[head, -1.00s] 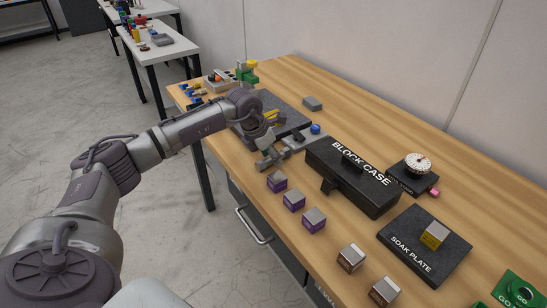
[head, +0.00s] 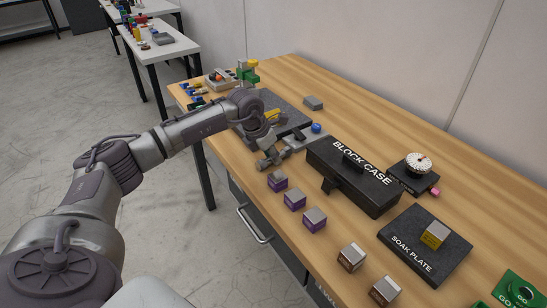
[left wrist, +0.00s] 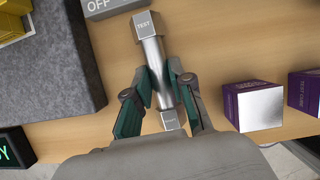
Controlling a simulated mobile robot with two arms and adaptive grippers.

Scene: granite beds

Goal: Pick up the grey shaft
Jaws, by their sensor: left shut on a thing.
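The grey shaft (left wrist: 158,66) is a metal bar with square end blocks; the far one reads TEST. In the left wrist view it runs between the two green-padded fingers of my left gripper (left wrist: 159,80), which is shut on its middle. In the head view my left gripper (head: 271,149) is low at the near edge of the wooden table, and the shaft is hard to make out there among the fingers. I cannot tell whether the shaft touches the table. My right gripper is not in view.
A granite slab (left wrist: 48,75) lies close left of the gripper. A purple test cube (left wrist: 253,105) stands close right, in a row of cubes along the front edge. A black block case (head: 352,178) and a soak plate (head: 425,262) are further right. The table's back strip is mostly clear.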

